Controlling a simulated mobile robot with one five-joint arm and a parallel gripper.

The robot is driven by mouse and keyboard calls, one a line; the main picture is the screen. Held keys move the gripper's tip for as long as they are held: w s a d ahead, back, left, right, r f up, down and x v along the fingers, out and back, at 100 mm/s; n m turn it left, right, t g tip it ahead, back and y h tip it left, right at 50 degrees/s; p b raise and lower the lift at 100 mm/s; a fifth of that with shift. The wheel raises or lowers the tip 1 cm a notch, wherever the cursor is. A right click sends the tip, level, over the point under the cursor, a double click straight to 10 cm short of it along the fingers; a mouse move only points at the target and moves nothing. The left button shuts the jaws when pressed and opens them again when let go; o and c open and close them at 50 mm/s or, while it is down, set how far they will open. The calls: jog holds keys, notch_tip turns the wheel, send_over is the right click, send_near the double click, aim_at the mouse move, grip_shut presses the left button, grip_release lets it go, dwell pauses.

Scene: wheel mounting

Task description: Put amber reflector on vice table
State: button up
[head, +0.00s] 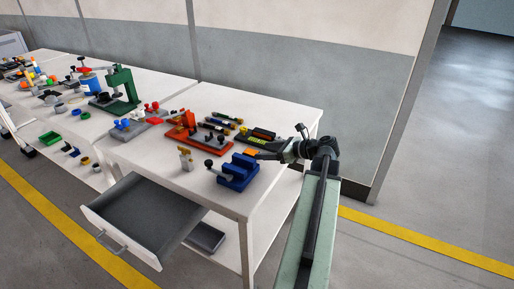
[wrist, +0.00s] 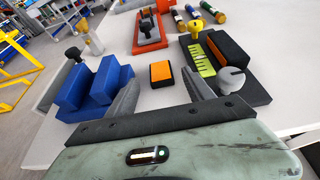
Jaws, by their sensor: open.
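The amber reflector (wrist: 161,74), a small orange block with a dark rim, lies flat on the white table top (wrist: 150,99). In the head view it (head: 251,152) shows as a small orange spot just behind the blue vice. My gripper (wrist: 158,92) is open, with its two grey fingers apart and nothing between their tips. The reflector lies ahead of the fingers, roughly centred between them. In the head view my gripper (head: 260,156) reaches in from the right, low over the table beside the blue vice (head: 237,172). The blue vice (wrist: 95,90) stands close to the left finger.
A black fixture (wrist: 225,66) with a yellow-green comb and grey knob stands close to the right finger. A red fixture (wrist: 149,32) is farther back, with several dark cylinders beside it. An open drawer (head: 141,215) juts from the table front.

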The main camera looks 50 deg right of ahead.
jog(key=p+v, duration=0.1)
jog(key=v, duration=0.4)
jog(key=shift+s+r, duration=0.15)
jog(key=shift+r, duration=0.1)
jog(key=shift+s+d+p, duration=0.1)
jog(key=shift+s+p, duration=0.2)
jog(key=shift+s, duration=0.1)
dwell(0.7)
